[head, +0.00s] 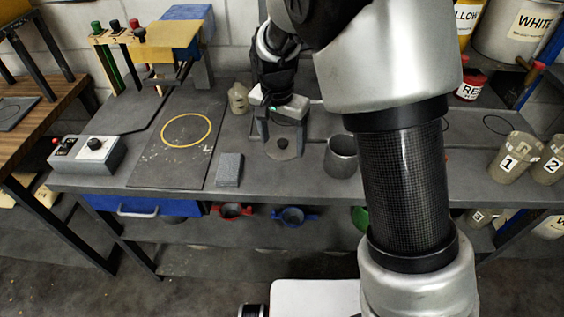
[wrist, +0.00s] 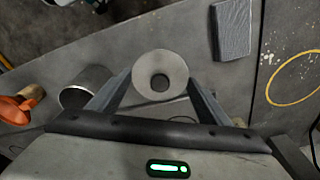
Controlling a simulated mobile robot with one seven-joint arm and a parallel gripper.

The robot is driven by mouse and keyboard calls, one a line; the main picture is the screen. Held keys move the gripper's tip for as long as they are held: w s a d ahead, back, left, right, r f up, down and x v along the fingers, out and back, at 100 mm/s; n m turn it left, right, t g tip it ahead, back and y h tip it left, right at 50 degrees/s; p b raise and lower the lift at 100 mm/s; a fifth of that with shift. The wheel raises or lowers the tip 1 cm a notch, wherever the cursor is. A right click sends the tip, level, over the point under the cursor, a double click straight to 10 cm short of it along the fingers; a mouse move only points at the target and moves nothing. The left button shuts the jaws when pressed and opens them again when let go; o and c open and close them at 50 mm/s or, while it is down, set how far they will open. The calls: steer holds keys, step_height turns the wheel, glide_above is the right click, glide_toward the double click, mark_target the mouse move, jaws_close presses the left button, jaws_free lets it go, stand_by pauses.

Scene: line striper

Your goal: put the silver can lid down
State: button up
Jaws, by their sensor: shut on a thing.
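The silver can lid (head: 284,147) is a grey disc with a dark centre, between the fingertips of my gripper (head: 281,150) over the workbench. In the wrist view the lid (wrist: 174,66) shows as a pale ring between the two fingers of my gripper (wrist: 160,88), which is shut on it. I cannot tell whether the lid touches the bench top. An open silver can (head: 341,160) stands upright just right of my gripper; it also shows in the wrist view (wrist: 84,88), on the left.
A grey block (head: 229,170) lies left of my gripper, beside a dark board (head: 160,160) with a yellow ring. A tan bottle (head: 238,100) stands behind. Cups numbered 1 (head: 510,155) and 2 (head: 549,160) are at the right. Bare bench lies between block and can.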

mark_target(283, 168)
steer(key=shift+f, duration=3.6)
steer(key=shift+f+b, duration=0.2)
steer(key=shift+b, duration=0.1)
steer(key=o, duration=1)
